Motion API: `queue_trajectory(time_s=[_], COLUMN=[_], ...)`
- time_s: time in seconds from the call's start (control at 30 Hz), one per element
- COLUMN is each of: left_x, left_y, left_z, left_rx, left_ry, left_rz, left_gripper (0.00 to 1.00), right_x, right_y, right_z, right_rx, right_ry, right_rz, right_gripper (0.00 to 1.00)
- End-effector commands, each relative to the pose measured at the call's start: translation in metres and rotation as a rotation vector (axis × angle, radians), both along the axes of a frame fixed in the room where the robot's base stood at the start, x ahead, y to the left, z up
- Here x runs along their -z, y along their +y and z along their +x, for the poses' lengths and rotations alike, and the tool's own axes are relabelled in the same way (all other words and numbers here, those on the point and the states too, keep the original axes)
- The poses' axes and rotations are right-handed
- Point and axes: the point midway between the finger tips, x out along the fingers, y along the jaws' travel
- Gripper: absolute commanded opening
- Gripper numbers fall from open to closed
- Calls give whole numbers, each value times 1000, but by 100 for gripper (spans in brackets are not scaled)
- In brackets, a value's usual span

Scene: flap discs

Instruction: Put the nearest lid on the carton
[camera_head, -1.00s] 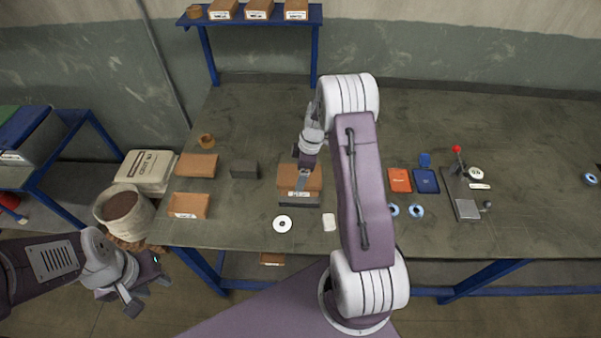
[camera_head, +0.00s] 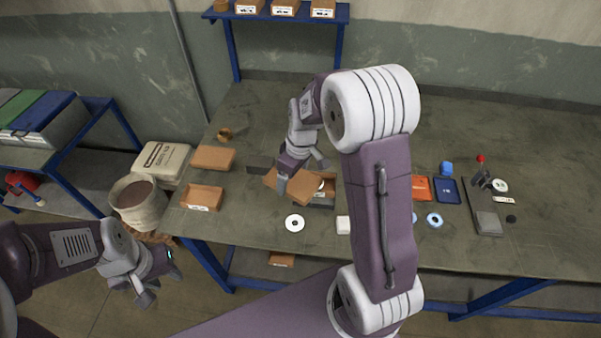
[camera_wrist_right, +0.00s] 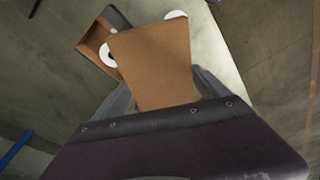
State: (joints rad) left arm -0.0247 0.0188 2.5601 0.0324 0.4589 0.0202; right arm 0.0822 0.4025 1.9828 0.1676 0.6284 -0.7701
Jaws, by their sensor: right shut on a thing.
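My right gripper (camera_head: 300,174) is shut on a flat brown lid (camera_head: 288,189), tilted beside and partly over the open brown carton (camera_head: 327,195). In the right wrist view, the lid (camera_wrist_right: 155,65) lies between the fingers (camera_wrist_right: 165,98) and covers part of the carton (camera_wrist_right: 90,35). A white disc (camera_wrist_right: 107,54) shows inside the carton. Whether lid and carton touch, I cannot tell. My left gripper (camera_head: 158,286) is open and empty, off the table's front left edge.
Another brown flat piece (camera_head: 212,157) and an open brown box (camera_head: 202,197) lie at the left. A dark block (camera_head: 260,165) is left of the held lid. A white disc (camera_head: 294,223) and white piece (camera_head: 343,225) lie in front. A red-knobbed tool (camera_head: 485,205) stands right.

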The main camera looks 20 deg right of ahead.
Motion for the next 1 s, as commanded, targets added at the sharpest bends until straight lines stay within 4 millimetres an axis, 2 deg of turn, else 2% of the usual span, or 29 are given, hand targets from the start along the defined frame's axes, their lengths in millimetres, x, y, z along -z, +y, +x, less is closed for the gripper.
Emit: queue_trajectory(time_s=[0.3,0.57,0.77,0.87,1.0], left_x=[4,0,-5,-10,-19], left_y=[0,0,0,0,0], left_z=[0,0,0,0,0], left_rx=[0,0,0,0,0], left_ry=[0,0,0,0,0], left_rz=[0,0,0,0,0], left_gripper=[36,36,36,36,36], right_x=[-3,0,11,24,56], right_y=[8,-1,-18,-35,-75], right_z=[-20,0,21,33,41], right_rx=[254,19,-232,-370,-483], right_ry=[-16,0,4,-1,-12], right_rz=[7,0,9,20,33], right_gripper=[59,59,59,59,59])
